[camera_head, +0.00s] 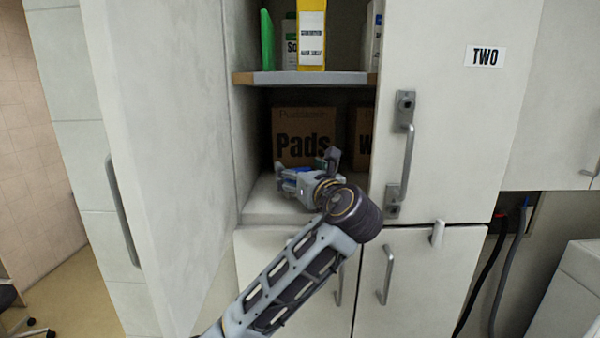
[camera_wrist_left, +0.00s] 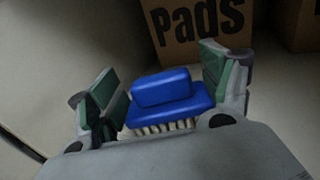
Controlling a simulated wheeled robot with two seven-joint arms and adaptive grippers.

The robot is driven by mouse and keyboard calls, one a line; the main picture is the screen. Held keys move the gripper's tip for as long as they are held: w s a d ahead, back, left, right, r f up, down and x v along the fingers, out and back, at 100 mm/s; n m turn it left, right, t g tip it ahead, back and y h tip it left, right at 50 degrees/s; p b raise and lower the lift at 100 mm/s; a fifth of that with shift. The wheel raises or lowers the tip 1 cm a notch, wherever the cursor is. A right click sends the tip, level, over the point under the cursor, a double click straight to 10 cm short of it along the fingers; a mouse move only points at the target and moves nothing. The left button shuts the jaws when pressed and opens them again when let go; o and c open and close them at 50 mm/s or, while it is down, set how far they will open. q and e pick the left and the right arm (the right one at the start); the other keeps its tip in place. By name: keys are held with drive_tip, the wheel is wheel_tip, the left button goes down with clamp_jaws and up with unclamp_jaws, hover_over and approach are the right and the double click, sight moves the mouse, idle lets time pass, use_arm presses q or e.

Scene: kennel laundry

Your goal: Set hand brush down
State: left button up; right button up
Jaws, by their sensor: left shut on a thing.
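A blue hand brush (camera_wrist_left: 165,100) with pale bristles facing down shows in the left wrist view. It is between the two fingers of my left gripper (camera_wrist_left: 160,95), which is shut on it. In the head view my left gripper (camera_head: 308,172) is inside the open cupboard, low over the lower shelf (camera_head: 262,207). Only a bit of the blue brush (camera_head: 290,183) shows there. I cannot tell whether the bristles touch the shelf. My right gripper is in neither view.
A cardboard box marked Pads (camera_head: 290,135) stands behind my gripper, with another box (camera_head: 362,135) to its right. The upper shelf (camera_head: 300,78) holds upright packages. An open door (camera_head: 160,130) is at the left; the door marked TWO (camera_head: 460,130) is closed.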

use_arm(q)
drive_tip(key=shift+f, duration=0.3)
drive_tip(key=o, duration=1.1)
drive_tip(key=shift+r, duration=0.1)
drive_tip(key=shift+s, duration=0.15)
drive_tip(key=b+v, duration=0.3)
drive_tip(key=v, duration=0.8)
drive_tip(key=shift+s+d+b, duration=0.2)
drive_tip(key=shift+s+b, duration=0.1)
drive_tip(key=shift+s, duration=0.05)
